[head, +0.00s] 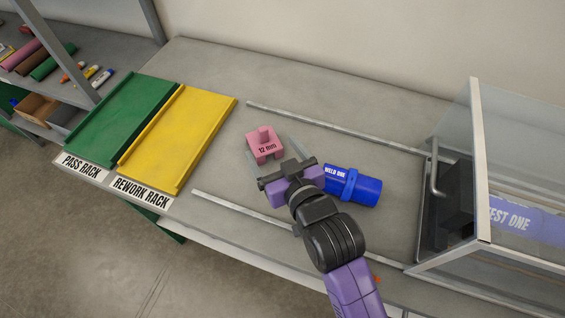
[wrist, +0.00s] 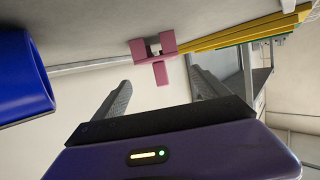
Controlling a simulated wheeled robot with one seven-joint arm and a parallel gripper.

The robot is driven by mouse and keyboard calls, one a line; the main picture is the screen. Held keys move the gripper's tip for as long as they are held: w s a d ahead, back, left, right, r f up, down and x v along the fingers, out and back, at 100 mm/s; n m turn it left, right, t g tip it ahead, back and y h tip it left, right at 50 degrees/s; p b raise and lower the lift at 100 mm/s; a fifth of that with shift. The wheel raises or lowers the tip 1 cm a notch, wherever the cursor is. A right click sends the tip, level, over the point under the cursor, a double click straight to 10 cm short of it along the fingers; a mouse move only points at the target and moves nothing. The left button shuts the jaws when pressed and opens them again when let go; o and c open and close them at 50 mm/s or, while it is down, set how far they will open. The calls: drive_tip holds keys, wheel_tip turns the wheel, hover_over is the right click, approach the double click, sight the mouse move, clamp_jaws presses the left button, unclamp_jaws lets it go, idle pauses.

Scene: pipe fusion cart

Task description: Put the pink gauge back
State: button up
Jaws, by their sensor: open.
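The pink gauge (head: 265,148), marked "12 mm", stands on the grey bench top with its post upward, between the two metal rails. My gripper (head: 272,152) is open, and its two fingers point toward the gauge. In the wrist view the gauge (wrist: 168,42) shows just past the fingertips, between them from this angle. The fingers look apart from it, and nothing is held. Whether the fingertips reach alongside its body is hard to tell.
A blue pipe (head: 366,190) labelled "WELD ONE" lies close right of my gripper. Metal rails (head: 330,125) run behind and in front. Yellow rework rack (head: 190,135) and green pass rack (head: 115,120) lie left. A clear-sided enclosure (head: 455,150) stands right, with a "TEST ONE" pipe.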

drive_tip(key=v, duration=0.5)
drive_tip(key=shift+s+d, duration=0.1)
idle(0.4)
